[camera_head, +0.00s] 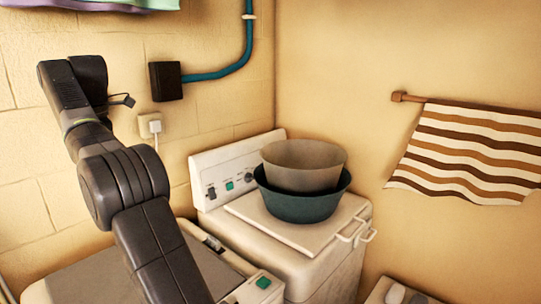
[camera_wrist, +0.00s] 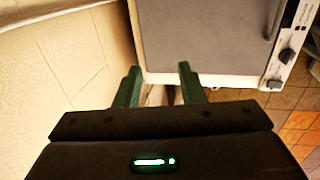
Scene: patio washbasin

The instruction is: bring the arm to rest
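My gripper (camera_wrist: 160,70) shows in the wrist view with its two green fingers spread apart. No object is held between them; a small pale shape and a dark one show beyond the gap, too unclear to name. In the head view my dark arm rises at the left and bends at its top near the block wall. The fingers cannot be made out there.
A white washing machine (camera_head: 320,262) carries a dark teal basin (camera_head: 300,205) with a grey-brown tub (camera_head: 303,165) in it. A black box (camera_head: 166,81) and a plugged socket (camera_head: 150,125) are on the wall near my arm. A striped towel (camera_head: 470,150) hangs at right.

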